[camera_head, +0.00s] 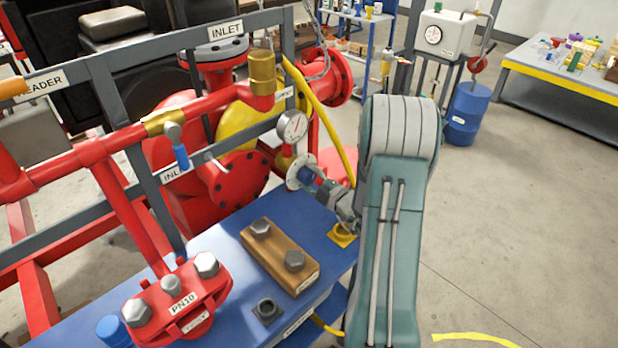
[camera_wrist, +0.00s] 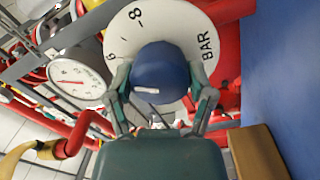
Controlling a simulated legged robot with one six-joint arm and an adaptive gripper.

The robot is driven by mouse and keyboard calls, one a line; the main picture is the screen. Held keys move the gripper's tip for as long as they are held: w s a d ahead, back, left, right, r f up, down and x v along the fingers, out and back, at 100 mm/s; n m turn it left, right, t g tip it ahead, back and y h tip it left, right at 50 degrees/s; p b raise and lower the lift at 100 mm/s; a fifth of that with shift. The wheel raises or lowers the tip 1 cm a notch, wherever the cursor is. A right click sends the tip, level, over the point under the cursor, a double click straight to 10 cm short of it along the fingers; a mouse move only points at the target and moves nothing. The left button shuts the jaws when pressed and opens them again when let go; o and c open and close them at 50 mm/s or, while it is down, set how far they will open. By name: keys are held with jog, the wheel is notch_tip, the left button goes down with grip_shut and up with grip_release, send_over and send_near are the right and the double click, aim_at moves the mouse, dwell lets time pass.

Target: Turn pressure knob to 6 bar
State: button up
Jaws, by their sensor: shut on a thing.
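The pressure knob (camera_wrist: 160,72) is blue and round, with a short white mark low on its face. It sits in front of a white round dial plate (camera_wrist: 196,22) printed with "6", "8" and "BAR". In the wrist view the mark lies below the "6", not in line with it. My gripper (camera_wrist: 162,96) has one finger on each side of the knob and is shut on it. In the head view my gripper (camera_head: 326,188) reaches the dial plate (camera_head: 299,169) from the right; the knob is mostly hidden there. Other dial numbers are covered.
A white pressure gauge (camera_head: 292,127) stands just above the dial and shows in the wrist view (camera_wrist: 75,78). Red pipework and a grey frame (camera_head: 115,95) crowd the left. A blue bench (camera_head: 210,240) with a wooden block (camera_head: 279,257) lies below.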

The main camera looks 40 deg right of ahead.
jog(key=shift+d+f, duration=0.15)
jog(key=o, duration=1.1)
jog(key=shift+d, duration=0.15)
jog(key=shift+s, duration=0.35)
jog(key=s, duration=0.3)
jog(key=s+d, duration=0.1)
jog(key=s, duration=0.6)
jog(key=shift+s+d+f, duration=0.15)
jog(key=shift+d+f, duration=0.05)
jog(key=shift+d, duration=0.05)
jog(key=shift+s, duration=0.45)
